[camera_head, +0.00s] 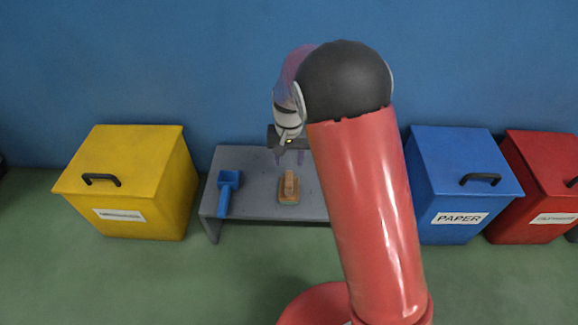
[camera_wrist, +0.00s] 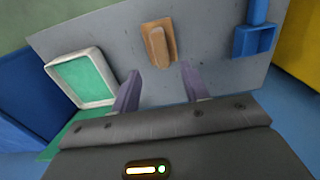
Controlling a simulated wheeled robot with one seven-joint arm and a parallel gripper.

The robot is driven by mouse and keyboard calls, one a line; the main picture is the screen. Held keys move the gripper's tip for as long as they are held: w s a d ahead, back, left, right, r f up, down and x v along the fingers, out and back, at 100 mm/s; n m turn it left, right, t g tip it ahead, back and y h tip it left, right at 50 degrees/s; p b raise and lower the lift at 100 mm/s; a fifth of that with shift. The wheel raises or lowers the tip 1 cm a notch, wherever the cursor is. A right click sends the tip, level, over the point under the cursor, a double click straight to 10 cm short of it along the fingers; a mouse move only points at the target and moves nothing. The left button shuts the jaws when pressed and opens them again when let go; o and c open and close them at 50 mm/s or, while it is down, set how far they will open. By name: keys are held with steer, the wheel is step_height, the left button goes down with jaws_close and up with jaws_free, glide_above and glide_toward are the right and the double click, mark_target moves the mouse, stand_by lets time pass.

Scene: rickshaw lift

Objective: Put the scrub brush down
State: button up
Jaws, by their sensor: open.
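The scrub brush (camera_head: 289,188), tan with a raised wooden handle, lies on the grey table (camera_head: 255,165). It also shows in the wrist view (camera_wrist: 158,43), resting flat on the table top (camera_wrist: 95,35). My gripper (camera_head: 291,157) is above the table, behind the brush in the head view. In the wrist view my gripper (camera_wrist: 158,80) has its two fingers spread apart with nothing between them. The brush lies beyond the fingertips, apart from them.
A blue scoop (camera_head: 227,190) lies left of the brush. A white-rimmed green tray (camera_wrist: 82,78) shows in the wrist view. A yellow bin (camera_head: 130,185) stands left; a blue paper bin (camera_head: 460,180) and a red bin (camera_head: 545,180) stand right. Green floor is clear in front.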

steer(key=shift+r, duration=0.6)
steer(key=s+d+r+t+y, duration=0.1)
steer(key=s+d+r+t, duration=0.1)
steer(key=s+d+r, duration=0.55)
steer(key=s+d+r+t, duration=0.2)
steer(key=s+d+r, duration=0.3)
steer(key=s+r, duration=0.5)
steer(key=s+d+r+t+h, duration=0.1)
steer(key=s+d+r, duration=0.1)
steer(key=s, duration=0.7)
steer(key=shift+d+r+t, duration=0.15)
steer(key=shift+d+t, duration=0.15)
steer(key=shift+d, duration=0.25)
step_height(320, 180, up, 7)
steer(key=p, duration=0.6)
steer(key=shift+p, duration=0.35)
steer(key=shift+o, duration=0.4)
steer(key=shift+w, duration=0.1)
